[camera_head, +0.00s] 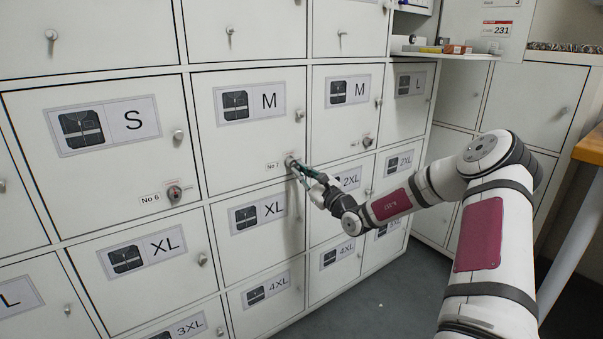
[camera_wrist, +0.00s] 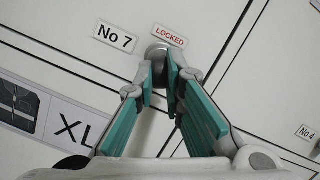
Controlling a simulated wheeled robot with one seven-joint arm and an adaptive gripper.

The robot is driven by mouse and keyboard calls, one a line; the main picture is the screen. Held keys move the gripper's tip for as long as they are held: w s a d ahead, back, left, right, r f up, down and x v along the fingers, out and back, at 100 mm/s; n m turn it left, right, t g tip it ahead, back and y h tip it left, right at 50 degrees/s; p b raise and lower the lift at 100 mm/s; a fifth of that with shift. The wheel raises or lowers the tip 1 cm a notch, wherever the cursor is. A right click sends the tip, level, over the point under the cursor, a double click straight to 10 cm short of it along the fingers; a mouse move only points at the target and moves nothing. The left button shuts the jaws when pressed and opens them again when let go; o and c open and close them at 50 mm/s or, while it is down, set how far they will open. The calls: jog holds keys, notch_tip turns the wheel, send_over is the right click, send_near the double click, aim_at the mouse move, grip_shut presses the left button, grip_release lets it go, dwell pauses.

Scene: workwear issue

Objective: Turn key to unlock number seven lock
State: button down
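The number seven lock (camera_wrist: 157,50) is a small round grey fitting on a white locker door. Beside it in the wrist view are a "No 7" label (camera_wrist: 115,38) and a red-lettered "LOCKED" label (camera_wrist: 169,35). My gripper (camera_wrist: 160,72) has its teal-padded fingertips at the lock, one on either side, with a narrow gap. The fingers hide most of the lock and any key, so I cannot tell whether they grip a key.
Locker doors with knobs and size labels surround the lock. The No 6 lock (camera_head: 174,193) with a red mark is to the left. A wooden-topped table (camera_head: 590,147) stands at the right edge. Grey floor (camera_head: 370,300) is clear below.

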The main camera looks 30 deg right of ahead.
jog(key=shift+w+r+p, duration=0.2)
jog(key=shift+r+p, duration=0.1)
jog(key=shift+p, duration=0.1)
dwell(0.8)
jog(key=shift+a+r+p, duration=0.1)
jog(key=shift+p, duration=0.25)
jog(key=shift+w+a+m+h+p, duration=0.15)
jog(key=shift+m+h+p, duration=0.4)
jog(key=shift+m+p, duration=0.85)
jog(key=shift+s+a+m+h+p, duration=0.1)
jog(key=shift+m+h+p, duration=0.45)
jog(key=shift+m+p, duration=0.8)
jog(key=shift+w+n+y, duration=0.1)
jog(key=shift+n+y, duration=0.3)
jog(key=shift+n, duration=0.05)
jog(key=c, duration=1.3)
grip_release()
jog(key=shift+d+f, duration=0.1)
jog(key=shift+f, duration=0.1)
jog(key=shift+s, duration=0.2)
jog(key=shift+r+p+v, duration=0.25)
jog(key=shift+p+v, duration=0.55)
jog(key=shift+v, duration=0.4)
jog(key=shift+r+p+v, duration=0.25)
jog(key=shift+p+v, duration=0.6)
jog(key=shift+v, duration=0.35)
jog(key=shift+r+p+v, duration=0.25)
jog(key=shift+p+v, duration=0.55)
jog(key=shift+v, duration=0.35)
